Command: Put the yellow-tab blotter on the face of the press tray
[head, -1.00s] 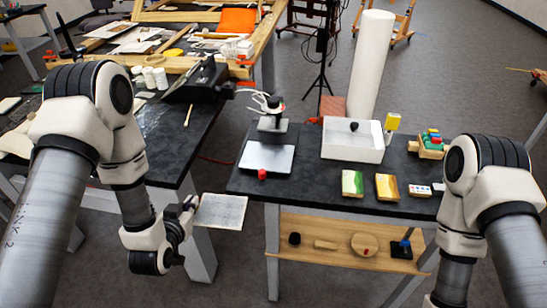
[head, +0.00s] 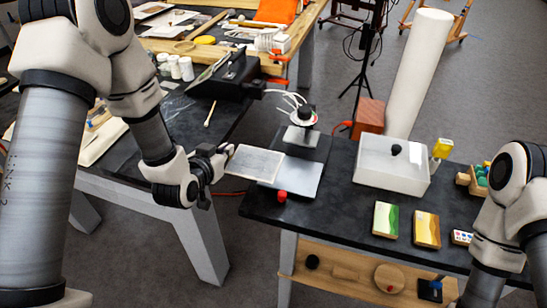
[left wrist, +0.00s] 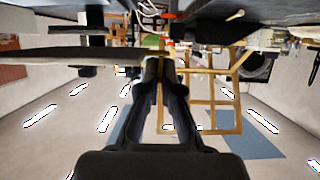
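My left gripper (head: 222,158) is shut on the near-left edge of a flat, pale grey speckled sheet, which looks like the blotter (head: 256,164). No yellow tab can be made out on it. In the left wrist view the sheet (left wrist: 75,54) shows edge-on as a dark band at my fingers (left wrist: 161,68). The press tray, a smooth silver-grey plate (head: 301,178), lies on the dark table below the press head (head: 301,134). The sheet's right end overlaps the plate's left part in the head view; I cannot tell whether they touch. My right gripper is out of frame.
A red knob (head: 282,196) stands at the plate's front edge. A white lidded box (head: 392,166) and a yellow block on a stand (head: 442,148) are to the right. Two coloured panels (head: 386,219) lie in front. A second table (head: 190,116) stands left, across a gap.

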